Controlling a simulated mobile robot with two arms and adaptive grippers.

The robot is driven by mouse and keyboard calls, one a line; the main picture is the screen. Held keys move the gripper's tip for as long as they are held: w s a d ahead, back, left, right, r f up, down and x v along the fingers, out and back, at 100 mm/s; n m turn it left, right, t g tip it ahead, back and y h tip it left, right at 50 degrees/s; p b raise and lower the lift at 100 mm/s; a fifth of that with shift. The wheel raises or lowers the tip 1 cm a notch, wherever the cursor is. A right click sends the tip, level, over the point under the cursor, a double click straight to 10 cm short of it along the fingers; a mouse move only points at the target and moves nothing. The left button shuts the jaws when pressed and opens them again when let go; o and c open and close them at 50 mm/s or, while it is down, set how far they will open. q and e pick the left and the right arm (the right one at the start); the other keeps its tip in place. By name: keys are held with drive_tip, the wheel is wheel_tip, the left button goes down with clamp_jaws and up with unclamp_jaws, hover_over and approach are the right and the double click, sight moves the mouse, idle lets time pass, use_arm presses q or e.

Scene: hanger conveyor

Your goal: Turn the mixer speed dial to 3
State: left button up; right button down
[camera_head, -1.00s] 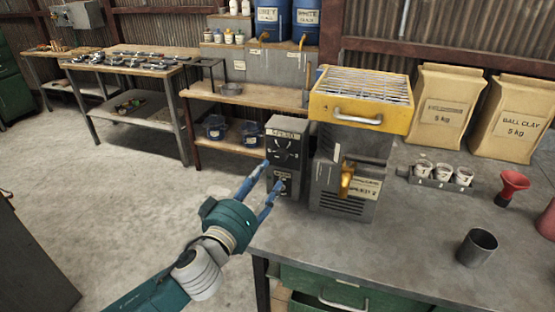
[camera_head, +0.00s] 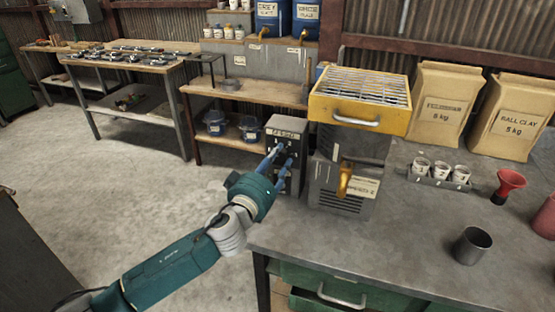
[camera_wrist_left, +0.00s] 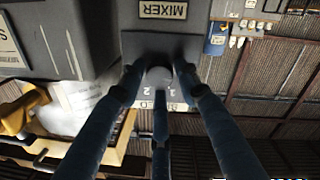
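My left gripper (camera_head: 285,155) is at the upper front of this box, over the speed dial. In the left wrist view the grey round dial (camera_wrist_left: 160,77) lies between the tips of my blue fingers (camera_wrist_left: 159,85). The fingers are spread around it, and I see no clear grip on it. Small numbers show beside the dial, partly hidden by the fingers, so its setting is unclear. My right gripper is not in view.
A grey machine with a yellow grated top (camera_head: 360,98) and brass spout stands right beside the box. Cups in a rack (camera_head: 440,173), a red funnel (camera_head: 508,185) and a metal cup (camera_head: 473,245) are further right.

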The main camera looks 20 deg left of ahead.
use_arm(q)
drive_tip(key=c, duration=0.6)
